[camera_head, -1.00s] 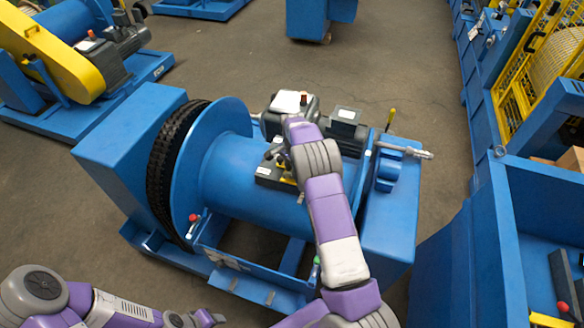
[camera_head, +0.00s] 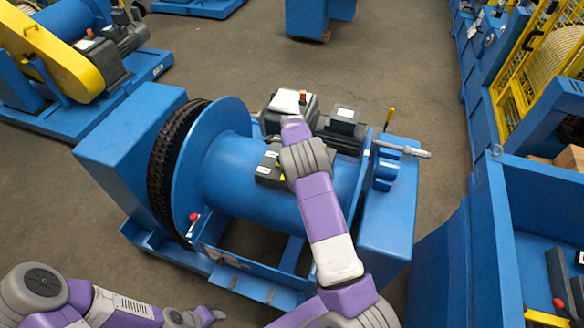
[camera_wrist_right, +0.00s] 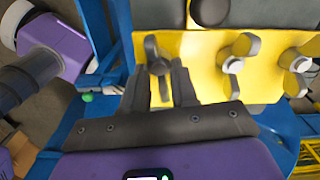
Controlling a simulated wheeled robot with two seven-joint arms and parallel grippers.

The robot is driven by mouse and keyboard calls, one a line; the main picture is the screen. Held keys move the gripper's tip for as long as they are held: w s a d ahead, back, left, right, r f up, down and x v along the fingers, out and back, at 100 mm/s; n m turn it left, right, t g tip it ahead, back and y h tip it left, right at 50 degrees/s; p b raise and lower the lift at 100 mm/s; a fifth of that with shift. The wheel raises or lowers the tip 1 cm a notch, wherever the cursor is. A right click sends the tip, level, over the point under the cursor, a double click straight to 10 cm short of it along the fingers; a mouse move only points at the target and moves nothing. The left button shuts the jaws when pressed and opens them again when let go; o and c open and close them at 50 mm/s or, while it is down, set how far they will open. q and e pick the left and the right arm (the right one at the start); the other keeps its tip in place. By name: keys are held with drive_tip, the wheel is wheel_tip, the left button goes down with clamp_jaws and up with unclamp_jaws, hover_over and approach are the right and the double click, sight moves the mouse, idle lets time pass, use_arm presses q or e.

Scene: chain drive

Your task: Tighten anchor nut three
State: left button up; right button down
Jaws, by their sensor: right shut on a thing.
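Wing-shaped grey nuts stand on a yellow plate (camera_wrist_right: 205,70) in the right wrist view. The left one, a gripped nut (camera_wrist_right: 157,52), is between the dark fingers of my right gripper (camera_wrist_right: 160,82), which is shut on it. A middle nut (camera_wrist_right: 236,52) and a right nut (camera_wrist_right: 298,65) stand free beside it. I cannot tell from any marking which is number three. In the head view my right wrist hides the gripper and most of the dark block (camera_head: 268,172) on the blue drum.
The blue winch drum (camera_head: 230,180) and its frame (camera_head: 388,225) lie under my right arm. A grey motor (camera_head: 343,128) stands behind. A blue bench with a bin (camera_head: 540,220) is on the right. Open floor (camera_head: 220,60) lies beyond the winch.

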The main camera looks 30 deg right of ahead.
drive_tip(key=shift+w+r+m, duration=0.15)
drive_tip(key=shift+r+m, duration=0.05)
drive_tip(key=shift+m, duration=0.6)
drive_tip(key=c, duration=1.3)
unclamp_jaws()
drive_tip(key=shift+o, duration=0.5)
drive_tip(key=shift+f, duration=0.1)
wheel_tip(320, 180, up, 8)
drive_tip(key=shift+f+p, duration=0.15)
drive_tip(key=shift+p, duration=0.2)
